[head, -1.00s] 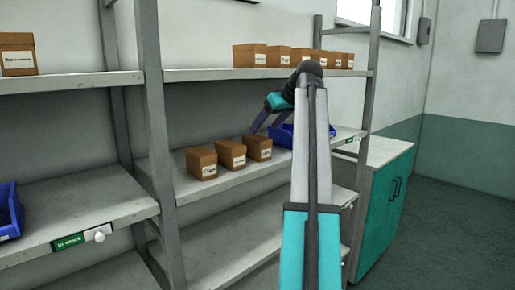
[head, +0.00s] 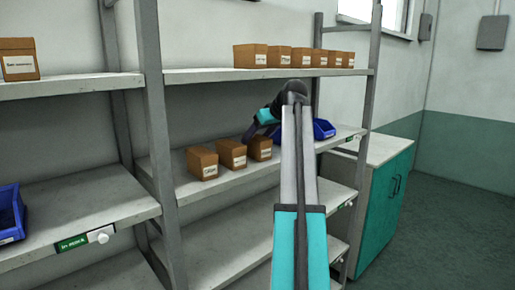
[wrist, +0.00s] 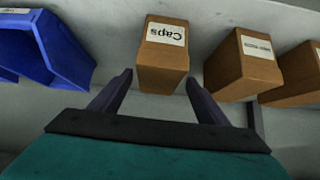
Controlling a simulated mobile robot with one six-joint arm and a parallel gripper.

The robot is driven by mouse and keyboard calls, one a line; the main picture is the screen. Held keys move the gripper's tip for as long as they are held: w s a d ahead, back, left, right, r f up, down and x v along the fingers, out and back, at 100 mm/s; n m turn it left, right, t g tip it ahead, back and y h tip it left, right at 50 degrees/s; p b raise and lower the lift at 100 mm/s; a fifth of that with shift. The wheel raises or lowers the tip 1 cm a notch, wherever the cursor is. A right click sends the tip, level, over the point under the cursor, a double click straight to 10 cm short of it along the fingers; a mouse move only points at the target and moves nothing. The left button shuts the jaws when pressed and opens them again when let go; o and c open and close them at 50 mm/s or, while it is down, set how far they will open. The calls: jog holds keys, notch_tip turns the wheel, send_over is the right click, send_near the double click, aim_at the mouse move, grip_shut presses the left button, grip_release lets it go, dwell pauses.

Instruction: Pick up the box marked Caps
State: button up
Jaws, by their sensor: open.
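The box marked Caps (wrist: 162,50) is a brown carton with a white label that reads upside down in the wrist view. My gripper (wrist: 158,80) is open and empty. Its two fingers show on either side of the near end of this box; I cannot tell how deep they reach. In the head view the Caps box (head: 259,148) looks to be the right one of three brown boxes on the middle shelf. My gripper (head: 249,134) is just above and behind it there, partly hidden by my arm.
Two similar boxes (head: 202,163) (head: 232,154) stand close to its left. A blue bin (head: 323,129) stands to its right, partly behind my arm; it also shows in the wrist view (wrist: 58,48). More boxes (head: 279,57) line the upper shelf (head: 215,75). A rack post (head: 158,150) stands left.

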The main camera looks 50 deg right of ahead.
aim_at(252, 143)
jog(key=shift+p+x, duration=1.25)
jog(key=shift+x, duration=1.35)
jog(key=shift+s+d, duration=0.15)
jog(key=c, duration=1.3)
jog(key=shift+r, duration=0.1)
